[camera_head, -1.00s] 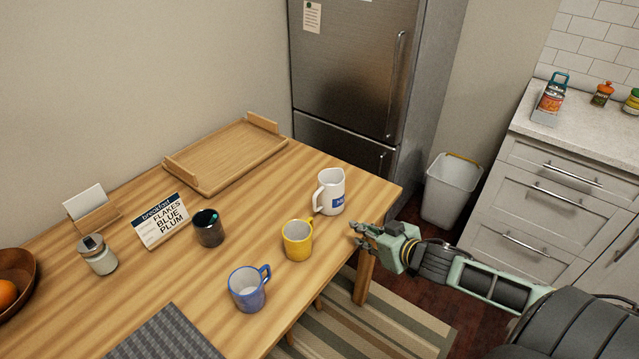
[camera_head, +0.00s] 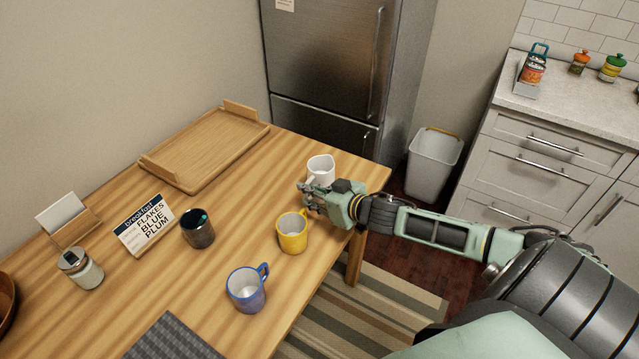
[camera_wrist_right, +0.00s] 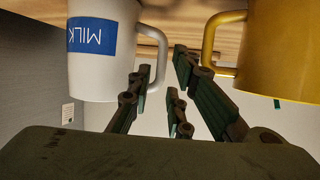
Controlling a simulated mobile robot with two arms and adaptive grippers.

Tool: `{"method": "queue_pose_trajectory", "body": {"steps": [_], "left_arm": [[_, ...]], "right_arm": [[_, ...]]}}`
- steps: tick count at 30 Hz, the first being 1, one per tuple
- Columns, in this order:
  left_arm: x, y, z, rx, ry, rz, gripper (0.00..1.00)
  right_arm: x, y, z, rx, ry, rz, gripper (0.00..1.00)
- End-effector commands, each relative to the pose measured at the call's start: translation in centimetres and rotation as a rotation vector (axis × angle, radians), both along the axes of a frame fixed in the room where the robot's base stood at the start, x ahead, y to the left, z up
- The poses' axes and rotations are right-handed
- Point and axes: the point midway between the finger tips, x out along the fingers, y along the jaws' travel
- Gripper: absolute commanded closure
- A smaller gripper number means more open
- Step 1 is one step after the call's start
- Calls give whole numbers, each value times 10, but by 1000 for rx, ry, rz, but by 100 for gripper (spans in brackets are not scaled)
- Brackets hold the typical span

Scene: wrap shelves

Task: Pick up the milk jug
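The white milk jug (camera_head: 320,166) stands on the wooden table near its far right corner, partly hidden behind my right gripper (camera_head: 307,192). In the right wrist view the jug (camera_wrist_right: 92,70) is upside down at the left, with a blue MILK label and its handle toward the fingers. My right gripper (camera_wrist_right: 166,68) is open there, its fingers apart and close to the handle. I cannot tell whether a finger touches it. The yellow mug (camera_wrist_right: 275,50) is close on the other side of the fingers. My left gripper is not in view.
The yellow mug (camera_head: 292,234) stands near my right gripper, and a blue mug (camera_head: 247,290) stands nearer. A dark cup (camera_head: 198,230), a breakfast sign (camera_head: 146,226) and a wooden tray (camera_head: 205,150) are farther left. The fridge (camera_head: 325,70) is behind the table.

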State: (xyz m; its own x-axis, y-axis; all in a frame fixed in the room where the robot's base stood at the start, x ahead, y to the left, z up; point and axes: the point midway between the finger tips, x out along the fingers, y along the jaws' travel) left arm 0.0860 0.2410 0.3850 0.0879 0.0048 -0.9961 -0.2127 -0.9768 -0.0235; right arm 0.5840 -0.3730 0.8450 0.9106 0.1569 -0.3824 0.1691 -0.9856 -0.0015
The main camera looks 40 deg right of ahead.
Motion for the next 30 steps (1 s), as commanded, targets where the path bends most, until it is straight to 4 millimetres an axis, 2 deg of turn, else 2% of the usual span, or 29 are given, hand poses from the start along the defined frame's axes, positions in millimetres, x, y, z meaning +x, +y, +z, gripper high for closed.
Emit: {"method": "queue_pose_trajectory", "body": {"steps": [1,5,12,19,30], "left_arm": [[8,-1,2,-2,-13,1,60],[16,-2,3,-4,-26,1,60],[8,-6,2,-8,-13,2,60],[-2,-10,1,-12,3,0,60],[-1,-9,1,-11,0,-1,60]], "right_arm": [[5,1,-1,1,-2,0,82],[11,2,-4,0,-1,1,82],[11,2,-5,-1,0,1,82],[11,2,-5,-1,0,1,100],[11,2,-5,-3,0,1,100]]}}
